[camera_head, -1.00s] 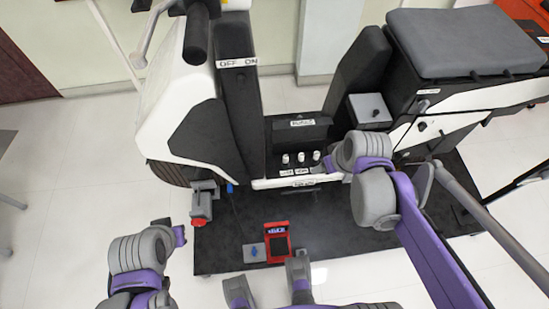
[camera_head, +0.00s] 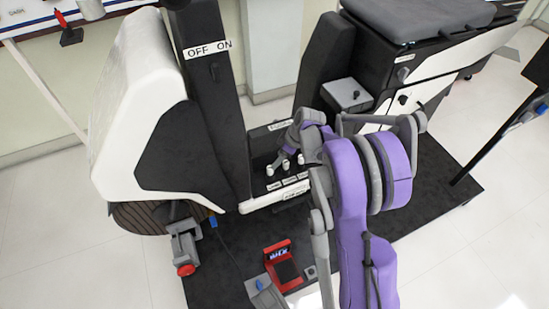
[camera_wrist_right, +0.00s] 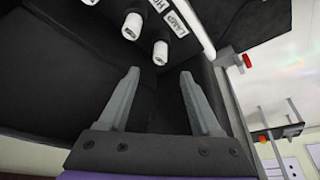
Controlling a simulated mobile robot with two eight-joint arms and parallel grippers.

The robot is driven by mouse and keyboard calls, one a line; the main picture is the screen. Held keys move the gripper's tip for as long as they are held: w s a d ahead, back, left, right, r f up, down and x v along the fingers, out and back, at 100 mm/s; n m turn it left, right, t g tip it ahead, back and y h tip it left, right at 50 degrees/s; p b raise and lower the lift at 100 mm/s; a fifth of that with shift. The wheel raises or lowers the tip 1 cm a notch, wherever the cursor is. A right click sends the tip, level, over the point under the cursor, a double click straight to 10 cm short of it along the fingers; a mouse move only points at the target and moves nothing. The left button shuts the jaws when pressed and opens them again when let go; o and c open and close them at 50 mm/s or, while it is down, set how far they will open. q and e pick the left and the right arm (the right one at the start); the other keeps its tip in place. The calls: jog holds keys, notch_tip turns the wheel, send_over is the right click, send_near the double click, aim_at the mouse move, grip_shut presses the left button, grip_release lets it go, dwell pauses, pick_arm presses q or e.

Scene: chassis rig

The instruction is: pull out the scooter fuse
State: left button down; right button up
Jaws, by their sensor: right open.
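The white and black scooter (camera_head: 140,120) stands on a dark mat. Several white cylindrical fuses (camera_head: 285,166) stand in a row in its footwell, above small white labels. In the right wrist view, the nearest fuse (camera_wrist_right: 160,52) is just beyond and between my open fingertips, with another fuse (camera_wrist_right: 133,26) to its upper left. The labels beside them are only partly readable. My right gripper (camera_wrist_right: 160,74) is open and empty, and in the head view it reaches into the footwell from the right, partly hiding it. My left gripper is out of view.
The scooter's black column with the OFF/ON label (camera_head: 207,48) rises left of the footwell. A grey box (camera_head: 347,94) stands right of it. A red device (camera_head: 282,266) lies on the dark mat (camera_head: 225,262) in front.

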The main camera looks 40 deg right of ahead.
jog(key=b+x, duration=0.2)
jog(key=x, duration=0.7)
grip_shut()
jog(key=shift+r, duration=0.15)
jog(key=shift+r+p, duration=1.5)
jog(key=shift+r, duration=0.85)
jog(key=shift+r+p, duration=1.6)
jog(key=shift+r, duration=0.85)
